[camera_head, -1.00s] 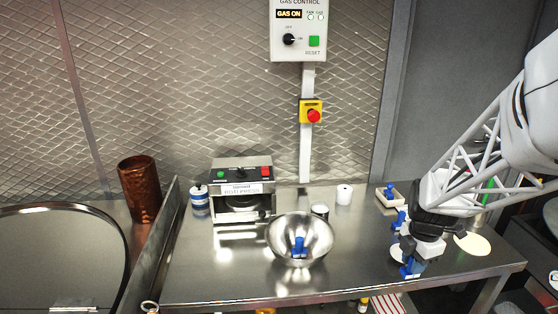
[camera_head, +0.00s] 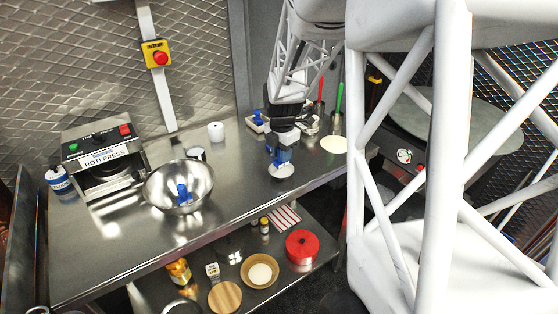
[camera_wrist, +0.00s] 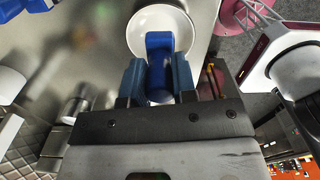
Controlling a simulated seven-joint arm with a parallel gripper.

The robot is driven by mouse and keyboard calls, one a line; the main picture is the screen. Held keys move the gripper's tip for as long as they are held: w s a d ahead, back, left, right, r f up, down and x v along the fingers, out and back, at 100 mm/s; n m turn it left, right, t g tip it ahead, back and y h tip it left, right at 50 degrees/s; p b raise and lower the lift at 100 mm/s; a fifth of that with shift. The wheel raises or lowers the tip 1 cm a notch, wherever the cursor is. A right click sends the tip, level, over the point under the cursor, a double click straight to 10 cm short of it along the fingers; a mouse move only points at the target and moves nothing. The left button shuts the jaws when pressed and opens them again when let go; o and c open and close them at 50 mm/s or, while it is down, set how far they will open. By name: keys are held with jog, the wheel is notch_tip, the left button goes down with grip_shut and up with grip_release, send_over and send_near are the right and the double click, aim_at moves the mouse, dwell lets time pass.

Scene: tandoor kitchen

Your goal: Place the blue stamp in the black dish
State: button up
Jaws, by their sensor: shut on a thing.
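My gripper (camera_head: 279,157) is at the right part of the steel table, pointing down. In the wrist view its blue fingers (camera_wrist: 157,80) are shut on a blue stamp (camera_wrist: 158,52). The stamp overlaps a round white dish (camera_wrist: 181,22); I cannot tell whether they touch. The white dish (camera_head: 282,171) shows just below the fingers in the head view. Another blue-handled piece (camera_head: 183,194) stands in the steel bowl (camera_head: 160,180), and one (camera_head: 257,115) is in a small tray behind my gripper. I cannot make out a black dish for certain.
The roti press (camera_head: 103,160) and a blue-and-white jar (camera_head: 58,180) stand at the left. A white roll (camera_head: 216,131) and a dark cup (camera_head: 196,153) are at the back. A pale flat disc (camera_head: 334,144) lies to the right. The lower shelf holds a red pot (camera_head: 301,246).

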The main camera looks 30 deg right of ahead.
jog(key=shift+f, duration=1.75)
jog(key=shift+f, duration=0.15)
jog(key=o, duration=0.9)
notch_tip(320, 180, up, 12)
